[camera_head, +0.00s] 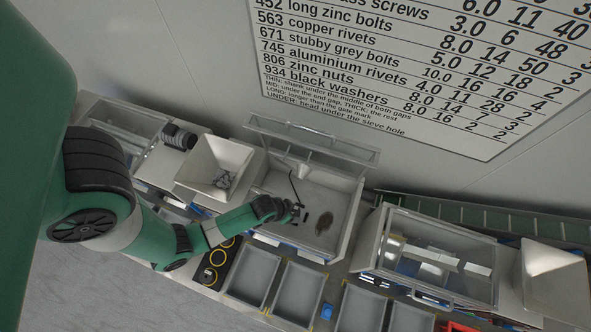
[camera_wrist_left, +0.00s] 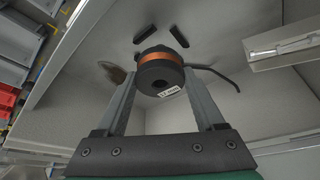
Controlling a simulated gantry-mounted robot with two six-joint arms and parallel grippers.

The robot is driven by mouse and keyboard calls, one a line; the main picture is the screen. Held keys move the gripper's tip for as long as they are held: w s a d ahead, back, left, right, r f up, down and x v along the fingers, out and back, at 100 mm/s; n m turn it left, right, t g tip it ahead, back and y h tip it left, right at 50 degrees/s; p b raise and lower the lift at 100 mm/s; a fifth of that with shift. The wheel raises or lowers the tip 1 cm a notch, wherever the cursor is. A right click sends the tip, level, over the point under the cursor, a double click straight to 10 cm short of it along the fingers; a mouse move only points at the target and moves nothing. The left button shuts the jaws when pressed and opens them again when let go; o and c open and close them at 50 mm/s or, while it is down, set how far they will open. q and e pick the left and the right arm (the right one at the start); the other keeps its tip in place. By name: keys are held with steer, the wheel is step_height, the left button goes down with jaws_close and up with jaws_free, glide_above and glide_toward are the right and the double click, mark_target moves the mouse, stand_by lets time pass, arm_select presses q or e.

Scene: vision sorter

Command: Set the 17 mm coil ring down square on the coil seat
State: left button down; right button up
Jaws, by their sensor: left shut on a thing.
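My left gripper (camera_head: 297,211) is low inside the grey open bin (camera_head: 349,200) in the head view. In the left wrist view its two fingers (camera_wrist_left: 160,98) are shut on the coil ring (camera_wrist_left: 160,77), a thick black ring with a central hole and a pale label that seems to read 17 mm. A copper-coloured band (camera_wrist_left: 165,59) and a dark part show just behind the ring. I cannot tell whether that dark part is the coil seat, or whether the ring touches it. My right gripper is not in view.
In the bin lie a brownish dark patch (camera_head: 325,222) and a thin black cable (camera_head: 294,188); two short black bars (camera_wrist_left: 168,40) show in the wrist view. The clear lid (camera_head: 312,140) stands raised behind. Empty grey trays (camera_head: 254,272) stand in front.

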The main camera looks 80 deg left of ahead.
mark_target(296, 212)
arm_select(q)
steer(key=shift+w+a+f, duration=0.35)
steer(key=shift+w+f, duration=0.25)
steer(key=shift+f, duration=0.15)
steer(key=shift+s+b+x, duration=0.15)
steer(key=shift+b+x, duration=0.3)
steer(key=shift+x, duration=0.5)
steer(key=shift+s+b+x, duration=0.2)
steer(key=shift+b+x, duration=0.2)
steer(key=shift+x, duration=0.55)
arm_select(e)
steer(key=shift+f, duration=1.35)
arm_select(q)
steer(key=shift+d+f, duration=0.15)
steer(key=shift+f, duration=0.1)
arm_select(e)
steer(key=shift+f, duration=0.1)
arm_select(q)
jaws_free()
steer(key=shift+r, duration=0.15)
steer(key=p+v, duration=0.4)
steer(key=v, duration=0.3)
steer(key=shift+s+r, duration=0.15)
steer(key=shift+r, duration=0.1)
steer(key=shift+f, duration=0.1)
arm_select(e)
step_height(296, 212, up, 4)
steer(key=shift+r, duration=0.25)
